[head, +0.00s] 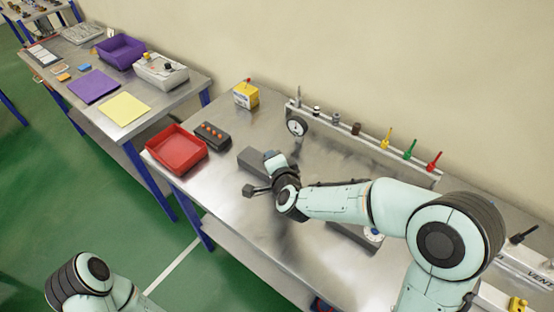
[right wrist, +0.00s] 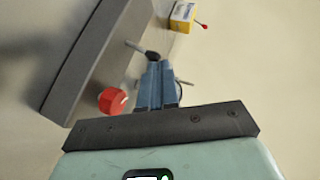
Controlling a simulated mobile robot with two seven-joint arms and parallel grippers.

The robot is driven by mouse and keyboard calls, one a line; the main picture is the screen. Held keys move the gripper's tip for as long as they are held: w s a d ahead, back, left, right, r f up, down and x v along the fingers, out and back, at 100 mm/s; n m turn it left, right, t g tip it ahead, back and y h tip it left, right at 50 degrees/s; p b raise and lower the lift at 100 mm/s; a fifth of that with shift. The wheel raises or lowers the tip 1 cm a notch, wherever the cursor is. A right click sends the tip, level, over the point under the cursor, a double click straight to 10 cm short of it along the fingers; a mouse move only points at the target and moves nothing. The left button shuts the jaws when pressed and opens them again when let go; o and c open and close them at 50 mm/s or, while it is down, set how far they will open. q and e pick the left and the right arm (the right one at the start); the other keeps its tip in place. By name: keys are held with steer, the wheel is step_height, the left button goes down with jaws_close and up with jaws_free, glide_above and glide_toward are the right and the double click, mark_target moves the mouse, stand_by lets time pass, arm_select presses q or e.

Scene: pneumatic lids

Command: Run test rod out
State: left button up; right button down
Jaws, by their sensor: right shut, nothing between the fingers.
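My right gripper (head: 270,155) is over the steel bench beside a long grey block (head: 250,161). In the right wrist view its blue fingers (right wrist: 160,78) are together and hold nothing. The same block (right wrist: 98,50) runs along the left of that view. A thin metal rod (right wrist: 135,46) with a dark rounded end comes from the block's side, just ahead of the fingertips; I cannot tell whether they touch it. A red knob (right wrist: 112,101) sits on the block left of the fingers. The arm partly hides the block in the head view. My left gripper is out of view.
A yellow box (head: 246,94) with a red top stands at the back. A red tray (head: 176,166) and a dark box with orange buttons (head: 213,135) are on the left. A rail with a gauge (head: 297,126) and coloured pegs runs along the wall.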

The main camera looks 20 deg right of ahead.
steer(key=shift+w+a+r, duration=0.15)
steer(key=shift+w+r, duration=0.05)
steer(key=shift+w, duration=0.1)
steer(key=shift+w+a, duration=0.15)
steer(key=shift+w, duration=0.05)
steer(key=shift+w+a+r, duration=0.25)
steer(key=shift+w+a, duration=0.25)
steer(key=shift+w+a+r, duration=0.1)
steer(key=shift+w+a, duration=0.4)
steer(key=shift+w, duration=0.2)
steer(key=shift+r, duration=0.15)
stand_by(0.6)
steer(key=shift+r+p, duration=0.3)
steer(key=shift+r, duration=0.4)
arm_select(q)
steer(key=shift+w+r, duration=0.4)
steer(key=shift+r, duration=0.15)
